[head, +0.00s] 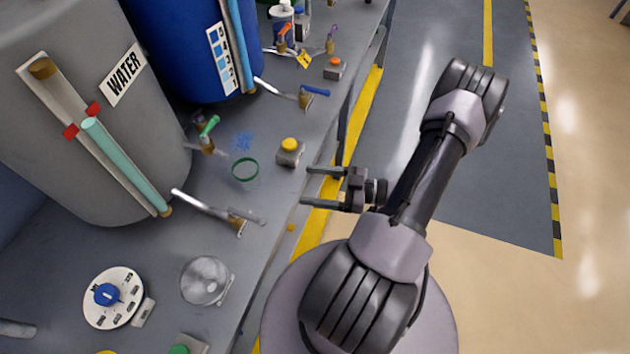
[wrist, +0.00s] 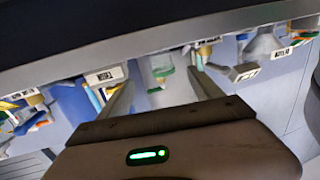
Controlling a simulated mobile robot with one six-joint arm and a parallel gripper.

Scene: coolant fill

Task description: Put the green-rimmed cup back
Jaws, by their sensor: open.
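The green-rimmed cup (head: 245,169) stands on the grey bench below the green-handled tap (head: 208,128). It looks clear, and its contents cannot be made out. My gripper (head: 305,186) is open and empty at the bench's right edge, to the right of the cup, with its fingers pointing left toward it. A gap separates the fingertips from the cup. In the wrist view a clear shape with green on it, likely the cup (wrist: 162,72), shows between and beyond the two open fingers. That view is strongly tilted.
A yellow-button box (head: 290,152) sits right of the cup. The grey WATER tank (head: 90,130) and a blue tank (head: 175,45) stand behind. A clear round vessel (head: 205,280) and a blue-knob dial (head: 113,298) lie nearer.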

